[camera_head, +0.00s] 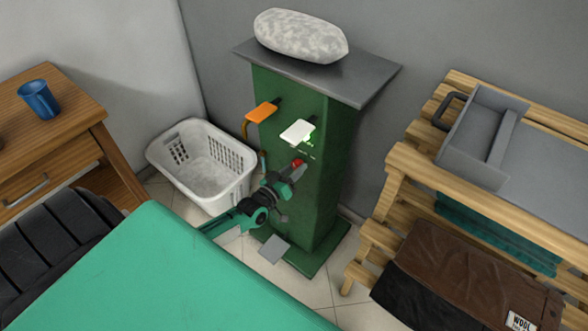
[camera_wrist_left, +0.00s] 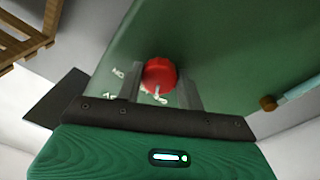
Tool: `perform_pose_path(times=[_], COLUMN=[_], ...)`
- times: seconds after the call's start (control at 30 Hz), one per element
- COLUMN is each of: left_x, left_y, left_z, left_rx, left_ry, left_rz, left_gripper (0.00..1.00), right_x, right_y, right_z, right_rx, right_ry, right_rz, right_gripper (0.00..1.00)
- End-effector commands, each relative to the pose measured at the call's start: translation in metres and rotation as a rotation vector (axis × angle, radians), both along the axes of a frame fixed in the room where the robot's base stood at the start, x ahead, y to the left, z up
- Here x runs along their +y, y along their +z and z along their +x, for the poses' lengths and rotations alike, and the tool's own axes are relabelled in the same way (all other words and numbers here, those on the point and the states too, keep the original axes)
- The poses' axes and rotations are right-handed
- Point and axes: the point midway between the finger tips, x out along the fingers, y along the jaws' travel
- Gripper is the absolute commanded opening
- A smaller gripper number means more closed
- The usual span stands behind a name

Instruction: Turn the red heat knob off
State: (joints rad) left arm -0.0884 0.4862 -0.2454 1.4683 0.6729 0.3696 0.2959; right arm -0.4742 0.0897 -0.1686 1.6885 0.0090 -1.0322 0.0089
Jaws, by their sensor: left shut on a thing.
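The red heat knob (camera_head: 298,163) is on the front of a green cabinet (camera_head: 318,200). My left gripper (camera_head: 294,172) reaches it from below and in front. In the left wrist view the round red knob (camera_wrist_left: 159,73) sits between the two grey fingers of my left gripper (camera_wrist_left: 160,85), which is shut on it. A white pointer mark shows on the knob's lower edge. Small white lettering is on the panel around it, partly hidden by the fingers and too small to read surely. My right gripper is not in view.
An orange lever (camera_head: 262,112) and a white lever (camera_head: 297,131) jut out above the knob. A white laundry basket (camera_head: 240,186) stands left of the cabinet. A grey pedal (camera_head: 274,249) is at its foot. A teal surface (camera_head: 170,270) fills the foreground. Wooden shelving (camera_head: 398,158) stands right.

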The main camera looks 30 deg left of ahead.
Motion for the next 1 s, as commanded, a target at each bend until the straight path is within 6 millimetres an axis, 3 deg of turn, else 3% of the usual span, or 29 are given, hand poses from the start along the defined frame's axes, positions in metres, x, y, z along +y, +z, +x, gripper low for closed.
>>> perform_pose_path(times=[0.4,1.0], left_x=[-0.0007,-0.0007], left_y=[-0.0005,-0.0005], left_z=[-0.0004,-0.0005], left_rx=[0.02,0.026], left_ry=[0.0,0.0], left_rz=[-0.247,-0.308], left_gripper=[0.15,0.15], right_x=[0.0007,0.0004], right_y=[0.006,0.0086], right_z=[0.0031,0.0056], right_rx=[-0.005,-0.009], right_ry=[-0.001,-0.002], right_rz=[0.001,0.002], right_gripper=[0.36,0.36])
